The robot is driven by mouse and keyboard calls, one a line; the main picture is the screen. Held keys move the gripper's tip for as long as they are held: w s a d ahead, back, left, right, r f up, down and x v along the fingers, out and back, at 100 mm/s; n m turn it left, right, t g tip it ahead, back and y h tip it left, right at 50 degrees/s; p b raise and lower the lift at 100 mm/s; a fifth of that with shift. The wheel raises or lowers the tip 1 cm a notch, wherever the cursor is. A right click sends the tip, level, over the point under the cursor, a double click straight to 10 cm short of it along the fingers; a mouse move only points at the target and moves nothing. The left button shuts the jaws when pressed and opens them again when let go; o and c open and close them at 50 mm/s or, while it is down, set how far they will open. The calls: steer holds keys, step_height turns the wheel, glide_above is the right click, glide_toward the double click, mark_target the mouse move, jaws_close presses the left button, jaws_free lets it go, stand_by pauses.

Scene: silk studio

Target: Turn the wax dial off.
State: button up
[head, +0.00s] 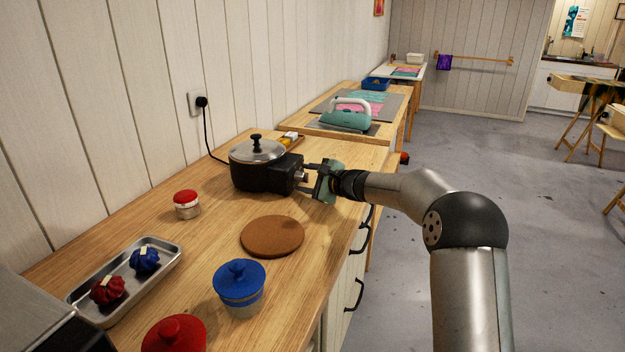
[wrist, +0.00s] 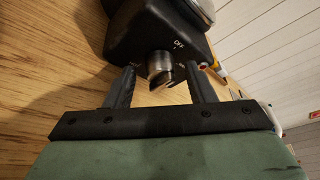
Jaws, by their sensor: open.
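The wax pot (head: 262,165), black with a metal lid and black knob, stands on the wooden counter by the wall. Its front corner and base fill the top of the wrist view (wrist: 150,30). The wax dial (wrist: 160,66) is a silver knob on the pot's front, with "OFF" printed near it. The dial's exact setting is hard to read. My gripper (head: 312,180) is at the dial side of the pot. In the wrist view my gripper (wrist: 160,82) is open, with one finger on each side of the dial and visible gaps between.
A round brown cork mat (head: 272,236), a red-lidded jar (head: 187,204), a blue-lidded jar (head: 239,287), a red lid (head: 174,335) and a metal tray (head: 165,256) with tied bundles occupy the counter. An iron (head: 346,118) stands behind. The pot's cord (head: 208,135) runs to the wall.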

steer(key=b+v, duration=0.1)
steer(key=v, duration=1.6)
steer(key=shift+s+d+b, duration=0.15)
steer(key=shift+s+b, duration=0.05)
steer(key=shift+b, duration=0.15)
